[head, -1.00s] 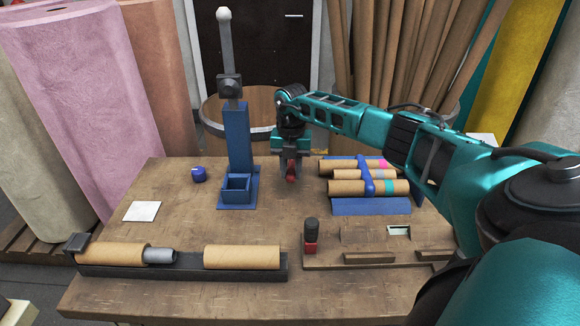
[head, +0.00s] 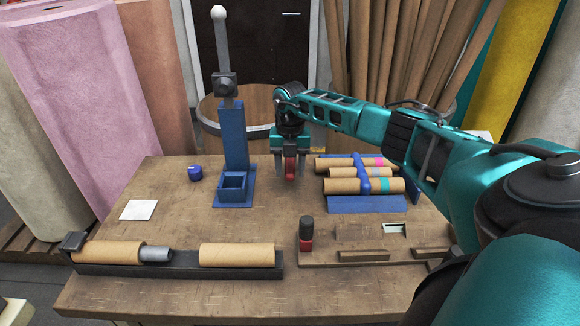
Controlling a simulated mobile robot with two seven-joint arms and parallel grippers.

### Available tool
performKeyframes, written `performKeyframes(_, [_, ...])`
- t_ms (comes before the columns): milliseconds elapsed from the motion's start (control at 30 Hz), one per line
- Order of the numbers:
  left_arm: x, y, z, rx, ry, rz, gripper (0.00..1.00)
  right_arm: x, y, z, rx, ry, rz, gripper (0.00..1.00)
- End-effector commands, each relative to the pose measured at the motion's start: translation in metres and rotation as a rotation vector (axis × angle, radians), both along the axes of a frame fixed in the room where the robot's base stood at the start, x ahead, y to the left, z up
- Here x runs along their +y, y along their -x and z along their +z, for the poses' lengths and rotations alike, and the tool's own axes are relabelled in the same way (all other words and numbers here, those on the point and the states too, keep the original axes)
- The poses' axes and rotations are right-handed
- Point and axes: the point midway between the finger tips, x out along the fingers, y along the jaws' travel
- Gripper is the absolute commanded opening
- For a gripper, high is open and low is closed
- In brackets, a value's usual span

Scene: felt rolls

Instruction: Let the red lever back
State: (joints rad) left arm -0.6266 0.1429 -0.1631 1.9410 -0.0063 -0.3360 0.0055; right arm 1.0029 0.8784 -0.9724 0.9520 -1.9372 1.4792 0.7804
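My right gripper (head: 290,166) hangs over the table's middle, pointing down. Its fingers stand apart on either side of a small upright red piece (head: 290,170), which I take for the red lever; whether they touch it is too small to tell. The lever's base is hidden. A blue rack (head: 368,204) to the right holds three cardboard tubes (head: 345,186) with a blue bar (head: 363,172) across them. A black knob (head: 306,225) with a red base stands on a wooden board in front. My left gripper is out of view.
A blue post (head: 234,140) with an open box at its foot stands left of the gripper. A long black tray (head: 188,270) with two cardboard tubes lies in front. A blue cap (head: 195,172) and a white card (head: 139,210) lie at left.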

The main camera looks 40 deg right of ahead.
Motion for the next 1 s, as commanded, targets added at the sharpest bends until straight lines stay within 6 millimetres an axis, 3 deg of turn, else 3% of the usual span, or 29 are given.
performKeyframes(367, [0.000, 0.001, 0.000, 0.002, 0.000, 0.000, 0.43, 0.000, -0.001, 0.008, -0.001, 0.000, 0.001, 0.53])
performKeyframes(800, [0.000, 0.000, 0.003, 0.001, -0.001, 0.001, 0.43, 0.000, -0.001, 0.097, -0.004, 0.000, 0.000, 0.53])
performKeyframes(1000, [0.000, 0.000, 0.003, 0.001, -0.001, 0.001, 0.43, 0.000, 0.000, 0.123, -0.002, -0.001, 0.001, 0.53])
